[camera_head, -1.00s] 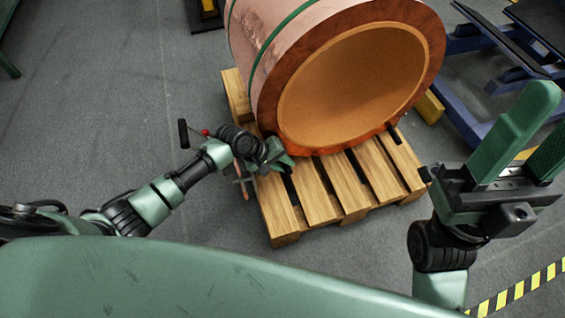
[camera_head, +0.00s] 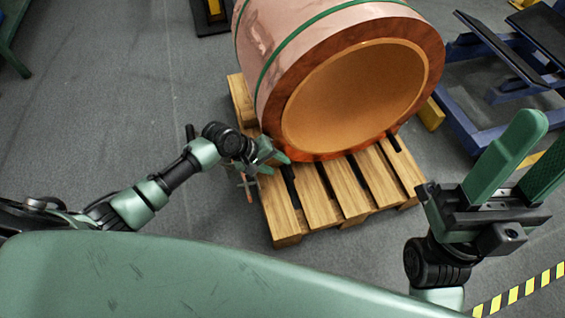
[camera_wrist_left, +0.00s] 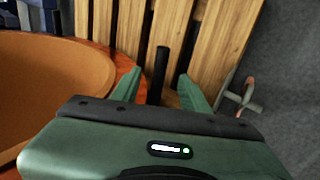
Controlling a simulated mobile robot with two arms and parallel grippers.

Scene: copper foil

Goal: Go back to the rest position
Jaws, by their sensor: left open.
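My left gripper (camera_head: 276,160) is over the left part of the wooden pallet (camera_head: 282,226), close to the lower left of the copper foil coil (camera_head: 300,70). In the left wrist view its two green fingers (camera_wrist_left: 160,88) are apart. A black post (camera_wrist_left: 160,70) shows between them; I cannot tell whether they touch it. My right gripper (camera_head: 522,165) is raised at the right, its green fingers apart and empty. The coil lies on its side on the pallet, its open end facing me.
A small tool with a reddish handle (camera_head: 248,190) shows beside the pallet's left side, below my left gripper. A blue frame (camera_head: 475,115) stands at the right. Yellow-black tape (camera_head: 515,292) marks the floor at lower right.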

